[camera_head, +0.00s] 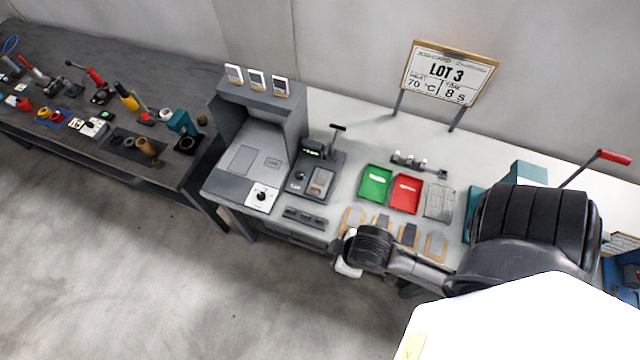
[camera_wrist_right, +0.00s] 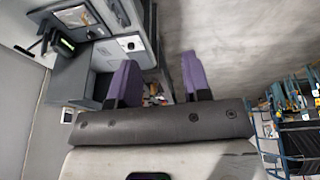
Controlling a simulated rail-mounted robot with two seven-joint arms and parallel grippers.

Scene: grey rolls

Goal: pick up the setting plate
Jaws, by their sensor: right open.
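I cannot tell for sure which thing is the setting plate. A dark slotted flat piece (camera_head: 305,218) lies at the bench's front edge, and a lever device (camera_head: 315,175) with a brownish plate stands behind it. Several small grey plates on tan pieces (camera_head: 408,235) lie along the front edge, partly hidden by my right arm. In the right wrist view my right gripper (camera_wrist_right: 160,82) has two purple fingers spread apart with nothing held between them. In the head view its fingers are hidden by the arm. My left gripper is not in view.
A grey booth (camera_head: 258,130) stands left of the lever device. Green (camera_head: 375,184) and red (camera_head: 405,193) trays lie mid-bench, with a LOT 3 sign (camera_head: 449,75) behind. A dark bench (camera_head: 100,110) with tools is at left. A blue rack (camera_wrist_right: 295,120) stands at right in the wrist view.

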